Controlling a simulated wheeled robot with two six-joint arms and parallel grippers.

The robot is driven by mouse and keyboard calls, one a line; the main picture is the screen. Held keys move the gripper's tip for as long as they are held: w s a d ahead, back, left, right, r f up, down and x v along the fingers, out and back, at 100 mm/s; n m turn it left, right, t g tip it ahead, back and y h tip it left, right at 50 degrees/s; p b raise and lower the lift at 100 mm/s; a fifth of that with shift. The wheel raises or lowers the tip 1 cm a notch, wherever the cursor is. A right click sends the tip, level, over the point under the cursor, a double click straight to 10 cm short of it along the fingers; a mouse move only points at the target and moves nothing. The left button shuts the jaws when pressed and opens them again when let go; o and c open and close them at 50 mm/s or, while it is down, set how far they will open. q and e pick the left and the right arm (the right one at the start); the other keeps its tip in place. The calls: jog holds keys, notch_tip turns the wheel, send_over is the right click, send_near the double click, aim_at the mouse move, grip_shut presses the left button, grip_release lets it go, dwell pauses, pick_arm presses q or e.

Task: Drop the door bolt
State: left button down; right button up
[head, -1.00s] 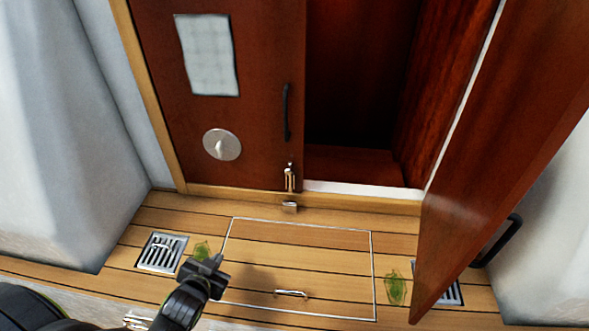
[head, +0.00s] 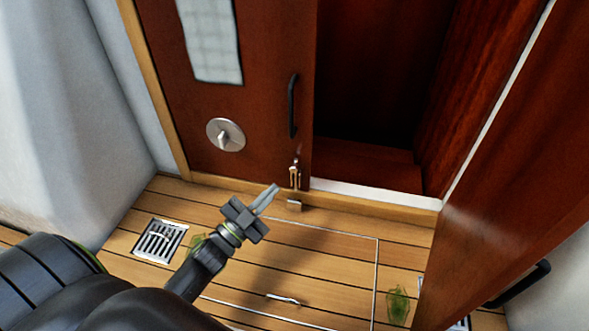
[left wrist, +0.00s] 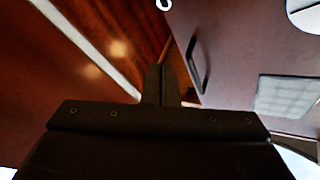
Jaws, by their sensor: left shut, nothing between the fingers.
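The door bolt (head: 295,174) is a small metal piece at the bottom right corner of the shut left door leaf (head: 255,100). A small metal keeper (head: 294,205) sits below it by the wooden sill, and the bolt appears to end above it. My left gripper (head: 270,195) is shut and empty, to the left of and near the bolt and keeper, apart from both. In the left wrist view the shut fingers (left wrist: 160,84) point toward the doors, and a metal ring-like piece (left wrist: 164,4) shows at the top edge. My right gripper is not in view.
The right door leaf (head: 510,170) stands open toward me, with a black handle (head: 518,284). The left leaf has a black handle (head: 293,106) and a round metal knob plate (head: 226,135). A floor hatch (head: 340,270), a drain grate (head: 160,240) and green weed (head: 398,306) lie on the planks.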

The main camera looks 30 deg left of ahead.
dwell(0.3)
